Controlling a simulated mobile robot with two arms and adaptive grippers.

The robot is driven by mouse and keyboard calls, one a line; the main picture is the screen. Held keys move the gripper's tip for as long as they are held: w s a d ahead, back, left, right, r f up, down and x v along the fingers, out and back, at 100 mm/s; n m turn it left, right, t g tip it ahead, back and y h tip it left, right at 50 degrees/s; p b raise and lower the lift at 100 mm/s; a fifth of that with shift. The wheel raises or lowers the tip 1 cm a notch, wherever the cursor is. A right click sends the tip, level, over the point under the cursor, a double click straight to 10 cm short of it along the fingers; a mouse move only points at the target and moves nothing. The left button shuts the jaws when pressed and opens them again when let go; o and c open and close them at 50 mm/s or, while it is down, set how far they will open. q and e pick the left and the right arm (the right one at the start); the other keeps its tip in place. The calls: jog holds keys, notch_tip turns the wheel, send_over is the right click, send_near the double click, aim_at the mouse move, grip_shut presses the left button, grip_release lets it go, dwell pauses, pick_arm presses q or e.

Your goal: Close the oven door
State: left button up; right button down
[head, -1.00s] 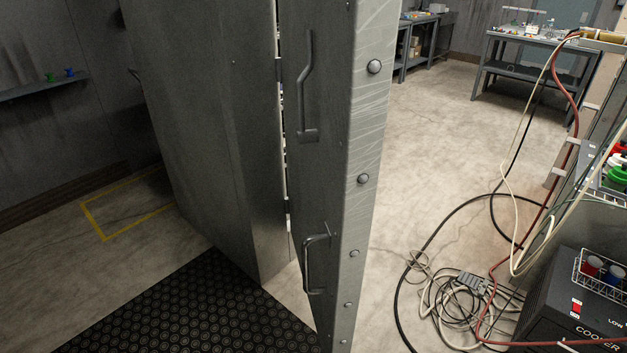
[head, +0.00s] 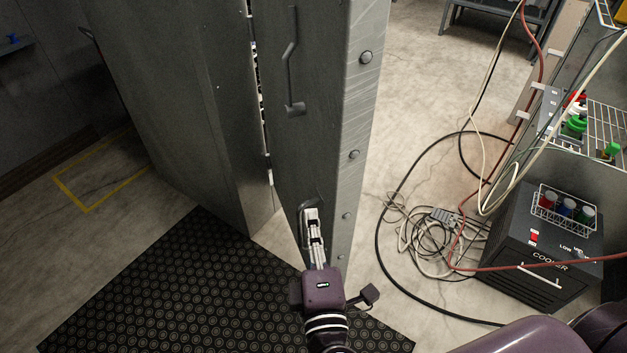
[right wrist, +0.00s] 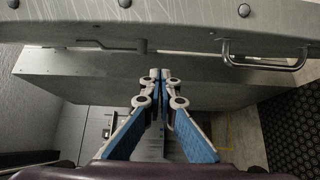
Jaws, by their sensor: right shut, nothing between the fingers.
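The oven door (head: 312,150) is a tall, worn grey metal slab standing ajar, with a bolted edge facing me. An upper handle (head: 292,70) and a lower handle (head: 302,225) are on its left face. My right gripper (head: 312,213) is shut and empty, and in the head view it partly covers the lower handle. In the right wrist view, its fingertips (right wrist: 156,76) are together, and the lower handle (right wrist: 265,64) lies right of them, outside the fingers. I cannot tell whether the fingers touch the door. My left gripper is not in view.
The grey oven body (head: 190,110) stands left of the door, with a narrow gap between them. A black studded mat (head: 190,290) lies in front. Tangled cables (head: 425,235) and a black cooler (head: 535,240) are on the right.

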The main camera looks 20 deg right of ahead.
aim_at(326, 179)
jog(key=w+d+p, duration=0.2)
jog(key=w, duration=0.1)
jog(key=w+d+p, duration=0.2)
jog(key=w, duration=0.1)
jog(key=w+d+p, duration=0.2)
jog(key=w+p, duration=0.1)
jog(key=w, duration=0.1)
dwell(0.4)
